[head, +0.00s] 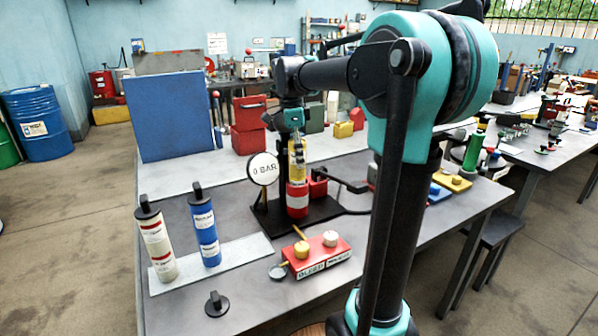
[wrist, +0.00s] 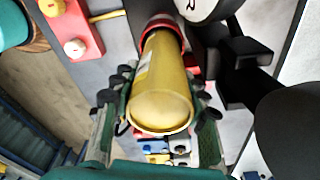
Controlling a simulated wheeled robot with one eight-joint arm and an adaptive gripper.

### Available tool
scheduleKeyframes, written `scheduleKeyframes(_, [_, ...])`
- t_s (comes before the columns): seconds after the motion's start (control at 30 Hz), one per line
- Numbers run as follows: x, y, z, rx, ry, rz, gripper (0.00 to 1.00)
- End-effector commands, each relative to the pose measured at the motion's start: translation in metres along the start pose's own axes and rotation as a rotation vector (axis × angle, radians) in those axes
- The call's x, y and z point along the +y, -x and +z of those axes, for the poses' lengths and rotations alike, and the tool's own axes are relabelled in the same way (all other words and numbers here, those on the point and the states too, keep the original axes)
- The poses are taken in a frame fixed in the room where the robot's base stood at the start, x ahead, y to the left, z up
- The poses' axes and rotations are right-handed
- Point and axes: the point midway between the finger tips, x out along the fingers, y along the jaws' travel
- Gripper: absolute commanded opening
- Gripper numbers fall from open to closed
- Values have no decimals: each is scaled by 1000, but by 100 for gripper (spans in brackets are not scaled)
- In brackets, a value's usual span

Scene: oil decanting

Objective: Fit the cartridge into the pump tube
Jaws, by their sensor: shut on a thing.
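A yellow cartridge (head: 297,154) stands roughly upright at the mouth of the red pump tube (head: 297,202), which has a white band. My gripper (head: 295,135) is above the tube and shut on the cartridge. In the wrist view, the gripper's fingers (wrist: 160,112) lie on both sides of the cartridge (wrist: 160,100), whose round end faces the camera. Its far end meets the red rim of the tube (wrist: 159,24). How deep it sits inside cannot be told. The tube stands on a black pump base (head: 274,222).
A round gauge reading 0 BAR (head: 264,169) stands left of the tube. A white-and-red cartridge (head: 157,241) and a blue one (head: 205,229) stand on a pale tray (head: 240,262). A red block with two knobs (head: 317,259) is in front. A blue panel (head: 170,116) stands behind.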

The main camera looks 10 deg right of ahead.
Motion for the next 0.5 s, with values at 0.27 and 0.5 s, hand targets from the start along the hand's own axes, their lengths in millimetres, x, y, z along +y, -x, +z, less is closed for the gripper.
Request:
scheduleKeyframes(0.27, [0, -20, 2, 0, 0, 0, 0])
scheduleKeyframes(0.5, [0, -49, 6, 0, 0, 0, 0])
